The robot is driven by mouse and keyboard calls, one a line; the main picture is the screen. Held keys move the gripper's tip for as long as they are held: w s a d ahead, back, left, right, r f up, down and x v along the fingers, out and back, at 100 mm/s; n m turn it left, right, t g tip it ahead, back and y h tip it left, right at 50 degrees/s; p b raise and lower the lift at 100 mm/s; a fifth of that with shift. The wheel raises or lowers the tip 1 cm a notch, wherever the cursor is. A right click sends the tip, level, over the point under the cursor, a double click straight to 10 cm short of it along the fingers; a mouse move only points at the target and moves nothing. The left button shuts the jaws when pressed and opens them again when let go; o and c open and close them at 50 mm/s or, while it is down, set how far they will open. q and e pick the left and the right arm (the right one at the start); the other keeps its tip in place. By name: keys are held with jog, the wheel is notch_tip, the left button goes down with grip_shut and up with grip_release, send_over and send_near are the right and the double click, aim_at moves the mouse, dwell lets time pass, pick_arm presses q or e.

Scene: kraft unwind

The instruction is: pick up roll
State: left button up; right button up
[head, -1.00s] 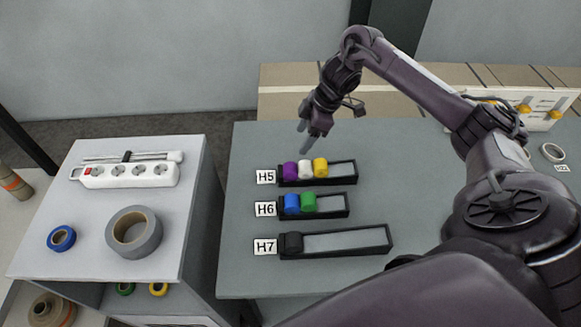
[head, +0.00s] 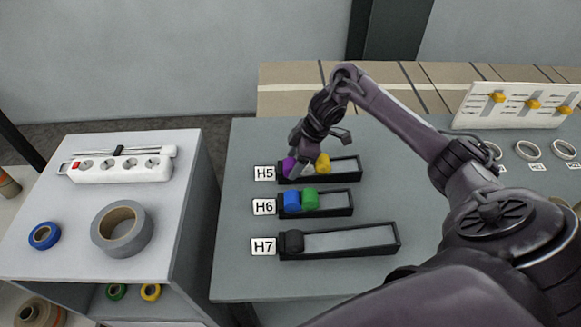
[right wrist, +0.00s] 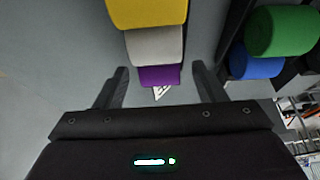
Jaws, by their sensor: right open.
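In the head view, a purple roll (head: 289,166), a white roll (head: 306,171) and a yellow roll (head: 322,163) stand in a row in the black H5 tray (head: 345,170). My right gripper (head: 297,168) is low over the left end of this tray and partly hides the purple and white rolls. In the right wrist view its open fingers (right wrist: 160,76) are spread to either side of the purple roll (right wrist: 160,75). The white roll (right wrist: 155,46) and yellow roll (right wrist: 147,12) lie beyond. I cannot tell whether the fingers touch anything. My left gripper is not in view.
The H6 tray (head: 338,203) holds a blue roll (head: 292,201) and a green roll (head: 310,198). The H7 tray (head: 350,251) holds a black roll (head: 291,241). A side cabinet at left carries a power strip (head: 120,169), grey tape (head: 139,239) and blue tape (head: 35,243).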

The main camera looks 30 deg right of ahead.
jog(key=shift+w+a+f, duration=0.15)
jog(key=shift+a+f, duration=0.05)
jog(key=shift+f, duration=0.4)
jog(key=c, duration=1)
jog(key=shift+r, duration=0.1)
jog(key=shift+c, duration=0.2)
